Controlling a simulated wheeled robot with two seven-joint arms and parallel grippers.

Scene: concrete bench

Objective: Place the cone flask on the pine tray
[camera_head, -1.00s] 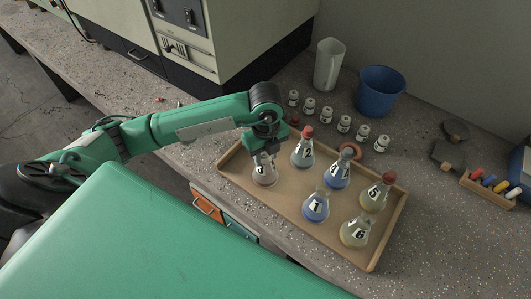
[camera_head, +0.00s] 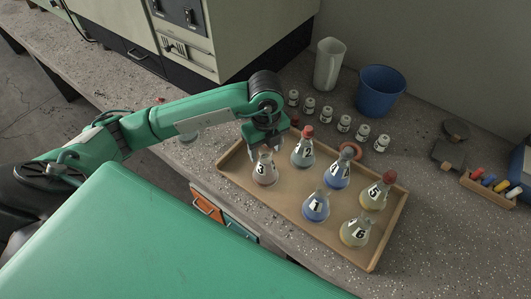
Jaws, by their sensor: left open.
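The pine tray (camera_head: 287,206) lies on the bench with several cone flasks standing upright on it. The flask marked 3 (camera_head: 264,172), with pinkish contents, stands near the tray's left end. My left gripper (camera_head: 264,149) is open at its top, just behind and above the neck; whether it touches the glass is hard to tell. Also on the tray are a red-stoppered flask (camera_head: 302,155), a blue flask (camera_head: 337,175), blue flask 1 (camera_head: 316,207), yellowish flask 5 (camera_head: 374,195) and yellowish flask 6 (camera_head: 355,231). My right gripper is out of view.
Several small labelled vials (camera_head: 326,114) stand behind the tray. A pale glassy item (camera_head: 188,136) is partly hidden by my left arm. Bench at the right front is clear.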

